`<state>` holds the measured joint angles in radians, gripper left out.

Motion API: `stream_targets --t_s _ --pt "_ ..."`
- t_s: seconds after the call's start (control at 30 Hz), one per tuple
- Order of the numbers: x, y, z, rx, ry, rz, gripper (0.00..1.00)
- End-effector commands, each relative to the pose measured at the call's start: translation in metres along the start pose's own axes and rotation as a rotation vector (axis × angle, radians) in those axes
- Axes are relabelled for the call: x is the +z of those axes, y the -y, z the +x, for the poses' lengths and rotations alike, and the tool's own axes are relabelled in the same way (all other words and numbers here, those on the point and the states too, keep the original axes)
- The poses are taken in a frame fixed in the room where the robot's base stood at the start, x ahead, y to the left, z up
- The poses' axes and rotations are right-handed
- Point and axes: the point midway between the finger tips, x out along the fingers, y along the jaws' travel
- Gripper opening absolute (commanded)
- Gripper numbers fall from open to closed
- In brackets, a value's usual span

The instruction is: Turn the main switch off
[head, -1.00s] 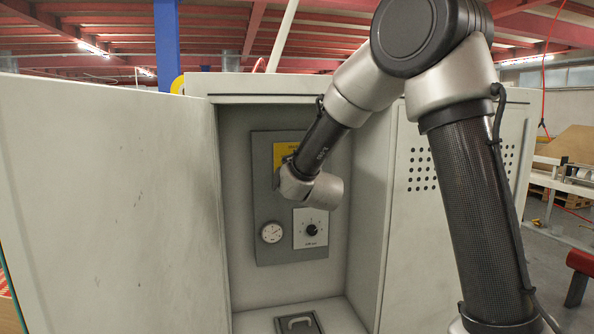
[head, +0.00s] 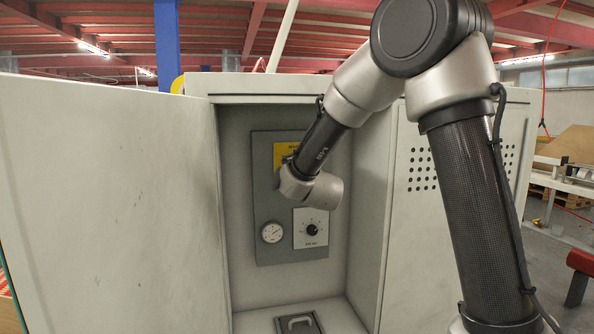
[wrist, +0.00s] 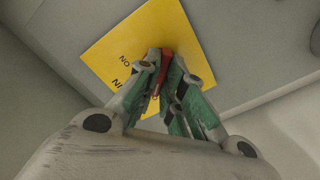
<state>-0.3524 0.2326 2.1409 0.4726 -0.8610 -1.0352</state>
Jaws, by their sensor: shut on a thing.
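The main switch shows in the wrist view as a red handle (wrist: 163,70) on a yellow plate (wrist: 113,55) with partly covered black lettering. My gripper (wrist: 162,75) is at the plate, and its green-padded fingers are shut on the red handle. In the head view the yellow plate (head: 281,153) sits at the top of a grey panel (head: 260,200) inside the open cabinet. My wrist covers the switch and the fingers there, so the handle's full angle is hard to read.
Below the plate are a round gauge (head: 271,232) and a black knob on a white plate (head: 312,243). The cabinet door (head: 110,200) stands open at the left. A tray with a handle (head: 298,324) lies on the cabinet floor. The cabinet's side walls leave limited room.

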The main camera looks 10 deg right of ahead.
Motion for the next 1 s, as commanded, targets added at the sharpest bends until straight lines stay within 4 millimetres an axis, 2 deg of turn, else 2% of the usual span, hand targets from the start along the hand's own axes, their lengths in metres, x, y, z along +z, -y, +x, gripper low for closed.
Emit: stream_targets --t_s 0.17,0.2,0.3,0.33,0.7,0.87,1.0 --pt "0.001 0.001 0.000 -0.003 0.002 -0.002 0.00" --pt "0.001 0.001 0.000 -0.003 0.002 -0.002 0.12" --pt "0.001 0.001 0.000 -0.002 0.002 -0.001 0.30" --pt "0.001 0.001 0.000 -0.002 0.002 -0.001 0.31" --pt "0.000 0.001 -0.006 -0.002 0.001 0.000 0.31" --pt "0.000 0.000 -0.033 -0.002 0.000 0.000 0.31" --pt "-0.001 0.000 -0.065 -0.002 -0.001 0.000 0.31"
